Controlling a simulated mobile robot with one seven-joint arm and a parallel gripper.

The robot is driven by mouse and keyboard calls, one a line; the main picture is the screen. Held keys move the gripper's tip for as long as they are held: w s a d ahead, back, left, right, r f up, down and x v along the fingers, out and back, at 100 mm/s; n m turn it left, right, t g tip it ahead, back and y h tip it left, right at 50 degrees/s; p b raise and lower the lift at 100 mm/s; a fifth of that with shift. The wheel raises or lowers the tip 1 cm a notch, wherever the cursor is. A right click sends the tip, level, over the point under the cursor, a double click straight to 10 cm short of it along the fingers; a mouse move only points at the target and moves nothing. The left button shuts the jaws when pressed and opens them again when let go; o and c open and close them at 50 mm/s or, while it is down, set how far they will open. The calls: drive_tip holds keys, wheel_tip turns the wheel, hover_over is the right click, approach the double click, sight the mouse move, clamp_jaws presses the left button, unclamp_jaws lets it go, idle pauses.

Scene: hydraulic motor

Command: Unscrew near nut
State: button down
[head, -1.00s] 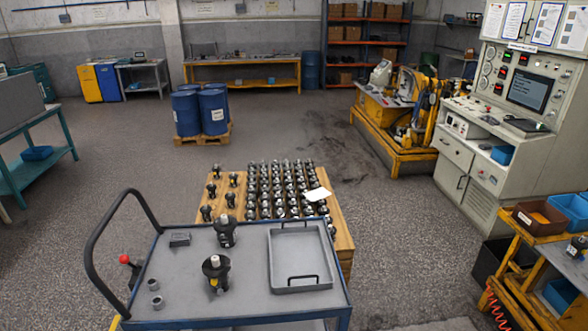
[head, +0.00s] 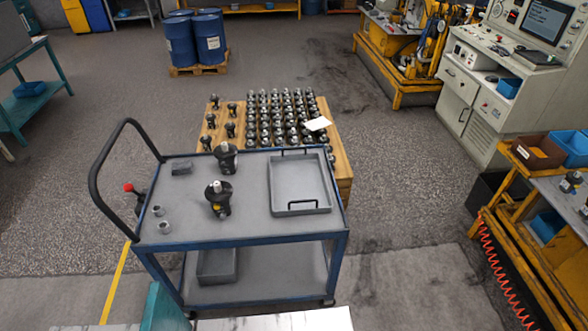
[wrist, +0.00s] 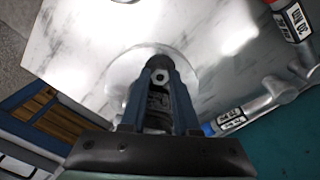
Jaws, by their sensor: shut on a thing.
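In the wrist view my gripper (wrist: 160,68) has its two blue fingers close together on a dark part (wrist: 157,102) with a light round end that has a small dark hole. I cannot tell whether that end is a nut. Behind it is a pale round disc on a white, scuffed metal surface (wrist: 90,45). The head view does not show my gripper. There, a near black motor (head: 219,200) and a far one (head: 226,160) stand upright on the cart top. Two small grey ring-like pieces, a far one (head: 158,210) and a near one (head: 165,228), sit at its left.
The blue-framed cart (head: 250,236) carries a grey tray (head: 300,212) and a small dark block (head: 181,168). A wooden pallet of many motors stands behind it. In the wrist view, labelled metal tools (wrist: 292,20) lie at the right beside a teal surface (wrist: 285,140).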

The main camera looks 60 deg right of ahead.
drive_tip(key=n, duration=0.3)
drive_tip(key=c, duration=0.9)
unclamp_jaws()
drive_tip(key=m, duration=0.5)
drive_tip(key=shift+p, duration=0.3)
drive_tip(key=m, duration=0.5)
drive_tip(key=shift+c, duration=0.2)
